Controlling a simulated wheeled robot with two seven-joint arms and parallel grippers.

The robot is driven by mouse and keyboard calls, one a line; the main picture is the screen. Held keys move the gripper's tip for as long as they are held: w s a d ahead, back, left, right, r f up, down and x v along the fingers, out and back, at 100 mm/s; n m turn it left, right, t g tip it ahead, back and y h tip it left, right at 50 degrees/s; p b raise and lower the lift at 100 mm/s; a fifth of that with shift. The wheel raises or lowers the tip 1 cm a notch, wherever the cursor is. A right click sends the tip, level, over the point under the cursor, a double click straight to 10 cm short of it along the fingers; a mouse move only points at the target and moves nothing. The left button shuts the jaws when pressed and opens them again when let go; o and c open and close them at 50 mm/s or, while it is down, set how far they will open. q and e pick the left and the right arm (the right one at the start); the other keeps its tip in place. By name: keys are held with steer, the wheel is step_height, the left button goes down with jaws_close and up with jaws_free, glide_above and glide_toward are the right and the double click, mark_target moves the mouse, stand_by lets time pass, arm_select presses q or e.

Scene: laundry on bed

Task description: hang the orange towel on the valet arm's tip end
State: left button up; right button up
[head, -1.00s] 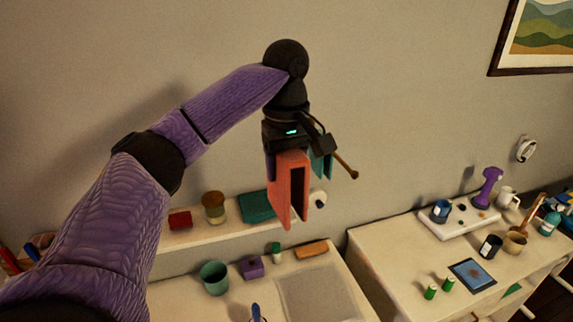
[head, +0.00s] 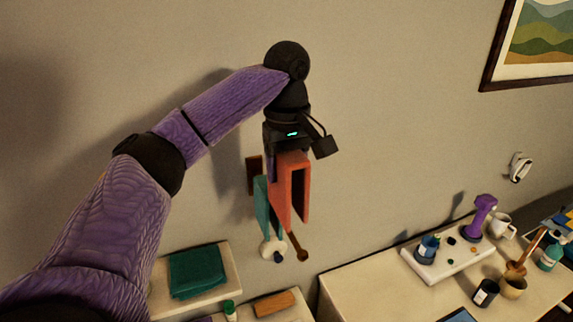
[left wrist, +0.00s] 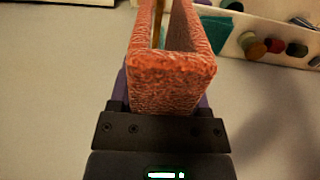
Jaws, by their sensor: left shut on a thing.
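My left gripper (head: 289,153) is shut on the top fold of the orange towel (head: 283,190), whose two flaps hang down with a gap between them. In the left wrist view the towel (left wrist: 172,88) fills the middle, with part of the thin brown valet arm (left wrist: 158,22) showing in the gap. In the head view the valet arm's knobbed tip (head: 301,255) shows below the towel; most of the rod is hidden. A teal towel (head: 262,205) hangs left of the orange one. Whether the orange towel touches the rod cannot be told. My right gripper is out of view.
A wall shelf (head: 222,271) with a folded green cloth (head: 197,270) is at lower left. A cream table (head: 370,285) with cups and a purple object (head: 481,217) is at lower right. Bare wall surrounds the gripper.

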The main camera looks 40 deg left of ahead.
arm_select(q)
steer(key=f+b, duration=0.1)
steer(key=f, duration=0.2)
steer(key=f+b, duration=0.1)
steer(key=f, duration=0.2)
steer(key=f+b, duration=0.1)
steer(key=f, duration=0.2)
steer(key=shift+w+a+b, duration=0.25)
steer(key=shift+a+b, duration=0.1)
steer(key=shift+b, duration=0.05)
steer(key=shift+f+b, duration=0.65)
steer(key=shift+f, duration=2.75)
